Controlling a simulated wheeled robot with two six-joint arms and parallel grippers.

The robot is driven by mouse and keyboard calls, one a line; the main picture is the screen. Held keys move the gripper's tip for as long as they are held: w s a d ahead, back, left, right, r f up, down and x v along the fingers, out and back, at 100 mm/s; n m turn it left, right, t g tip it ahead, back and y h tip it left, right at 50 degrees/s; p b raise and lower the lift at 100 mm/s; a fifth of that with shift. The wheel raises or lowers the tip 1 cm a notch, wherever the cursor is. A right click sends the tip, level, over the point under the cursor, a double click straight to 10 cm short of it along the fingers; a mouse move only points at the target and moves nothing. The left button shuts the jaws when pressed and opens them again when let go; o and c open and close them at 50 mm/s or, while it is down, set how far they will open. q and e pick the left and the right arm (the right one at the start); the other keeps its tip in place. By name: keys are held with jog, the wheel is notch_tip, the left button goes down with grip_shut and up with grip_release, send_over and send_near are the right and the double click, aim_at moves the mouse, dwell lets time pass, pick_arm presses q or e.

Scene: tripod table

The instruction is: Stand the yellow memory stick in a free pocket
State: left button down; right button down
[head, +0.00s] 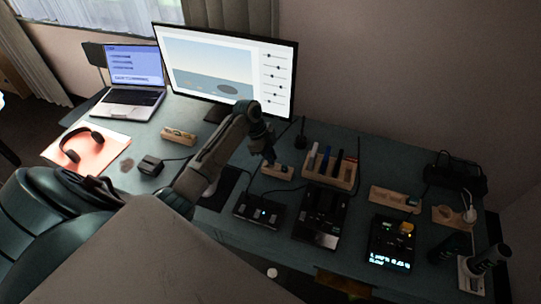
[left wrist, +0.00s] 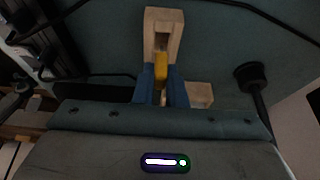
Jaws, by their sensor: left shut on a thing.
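My left gripper (head: 270,160) is low over a small pale wooden block (head: 282,174) near the middle of the table. In the left wrist view its blue fingers (left wrist: 161,92) are shut on the yellow memory stick (left wrist: 161,68). A pale wooden holder (left wrist: 164,18) with a recess lies just beyond the stick in that view; I cannot tell whether the stick touches it. Another pale wooden piece (left wrist: 201,95) shows right of the fingers. In the head view the gripper hides the held stick. My right gripper is not in view.
A wooden rack (head: 342,181) with several upright coloured items stands right of the gripper. Black devices (head: 256,211) line the front. A wooden tray (head: 388,198) lies further right. The monitor (head: 225,65) and laptop (head: 131,88) stand behind. A dark cable crosses nearby.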

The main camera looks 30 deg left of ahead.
pick_arm(q)
jog(key=shift+f, duration=0.5)
jog(key=shift+f+b, duration=0.7)
jog(key=shift+f, duration=0.15)
jog(key=c, duration=1.5)
grip_release()
jog(key=shift+o, duration=0.5)
jog(key=shift+r, duration=0.15)
jog(key=b+v, duration=0.2)
jog(key=v, duration=0.8)
jog(key=shift+a+r+b, duration=0.2)
jog(key=shift+r+b, duration=0.05)
jog(key=shift+b, duration=0.05)
jog(key=shift+s+f, duration=0.1)
jog(key=shift+s, duration=0.05)
